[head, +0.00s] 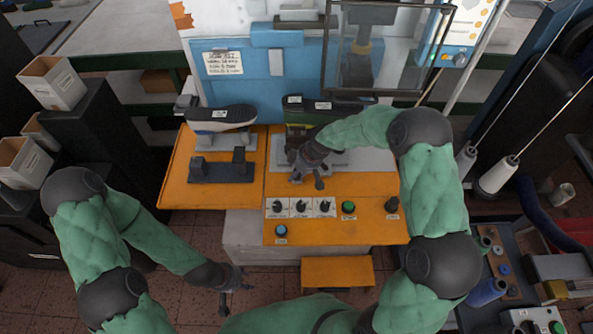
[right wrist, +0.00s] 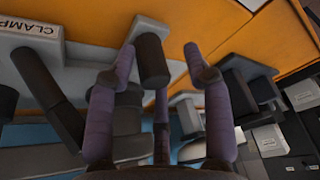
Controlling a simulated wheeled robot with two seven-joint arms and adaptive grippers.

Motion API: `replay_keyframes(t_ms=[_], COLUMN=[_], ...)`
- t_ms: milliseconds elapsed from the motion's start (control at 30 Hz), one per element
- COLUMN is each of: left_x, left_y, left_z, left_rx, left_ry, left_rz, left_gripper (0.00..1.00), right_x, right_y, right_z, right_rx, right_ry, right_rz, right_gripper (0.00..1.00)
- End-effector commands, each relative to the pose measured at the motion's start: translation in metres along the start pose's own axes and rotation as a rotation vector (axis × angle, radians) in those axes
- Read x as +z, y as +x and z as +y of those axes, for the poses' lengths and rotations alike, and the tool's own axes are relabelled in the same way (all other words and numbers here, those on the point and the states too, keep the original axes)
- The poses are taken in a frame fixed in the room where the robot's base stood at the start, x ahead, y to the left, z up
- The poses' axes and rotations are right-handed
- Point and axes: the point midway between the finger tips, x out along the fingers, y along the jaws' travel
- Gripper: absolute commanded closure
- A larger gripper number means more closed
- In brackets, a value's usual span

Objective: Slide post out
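My right gripper (head: 308,176) is over the grey fixture in the middle of the orange table. In the right wrist view its purple-grey fingers (right wrist: 160,62) are spread. A dark, round-ended post (right wrist: 151,62) shows between them, closer to the left finger; I cannot tell whether they touch. A grey block labelled CLAMP (right wrist: 33,30) is to its left, with a dark bar (right wrist: 48,98) below. In the head view my right arm hides much of this fixture. My left gripper (head: 234,289) is open and empty, low in front of the table, away from the fixtures.
A dark shoe form (head: 222,116) stands on the left of the orange table (head: 180,190), behind a black bracket (head: 222,171). Knobs (head: 302,207) and a green button (head: 348,207) line the front panel. A clear guard (head: 385,75) hangs above. A spool (head: 497,177) stands right.

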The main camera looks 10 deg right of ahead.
Motion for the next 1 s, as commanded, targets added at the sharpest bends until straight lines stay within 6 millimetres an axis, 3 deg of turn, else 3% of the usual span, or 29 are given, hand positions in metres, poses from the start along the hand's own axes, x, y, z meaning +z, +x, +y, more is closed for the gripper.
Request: replay_keyframes(t_ms=[167, 633, 1000], left_x=[0.0, 0.0, 0.0], left_y=[0.0, 0.0, 0.0], left_z=[0.0, 0.0, 0.0], left_rx=[0.0, 0.0, 0.0], left_ry=[0.0, 0.0, 0.0], left_rz=[0.0, 0.0, 0.0], left_gripper=[0.6, 0.6, 0.6], right_x=[-0.001, -0.001, -0.001], right_y=[-0.007, -0.069, -0.074], right_z=[0.002, 0.0, -0.001], right_rx=[0.004, 0.001, 0.0], right_ry=[0.0, -0.001, -0.001], right_rz=[0.002, 0.001, 0.0], right_gripper=[0.5, 0.5, 0.5])
